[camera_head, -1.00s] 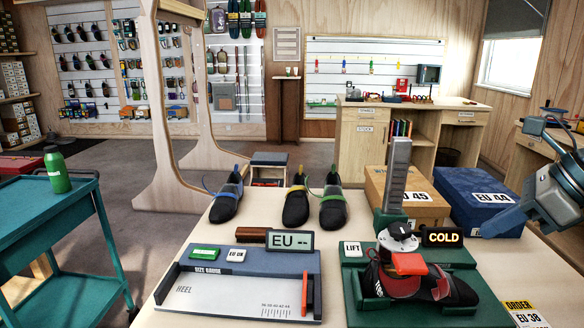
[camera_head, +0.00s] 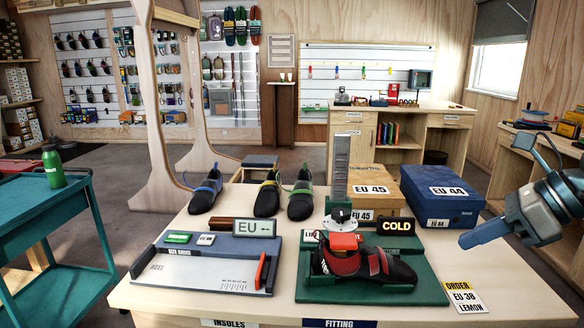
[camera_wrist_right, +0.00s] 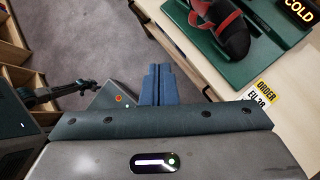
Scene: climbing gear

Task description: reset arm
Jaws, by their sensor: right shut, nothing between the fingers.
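My right gripper (camera_head: 466,241) is at the right side of the head view, in front of the blue EU 44 box and to the right of the table's order card. Its fingers (camera_wrist_right: 158,84) are together and empty in the right wrist view. My left gripper is not in view. A black and red climbing shoe (camera_head: 362,264) sits on the green fitting stand (camera_head: 428,290), with a red pad on top of it. The shoe also shows in part in the right wrist view (camera_wrist_right: 229,30).
The size gauge (camera_head: 200,270) lies at the table's left. Three shoes (camera_head: 268,198) stand behind it. An EU 45 box (camera_head: 362,190) and an EU 44 box (camera_head: 440,208) are at the back. The order card (camera_head: 462,296) lies front right. A teal cart (camera_head: 40,215) stands left.

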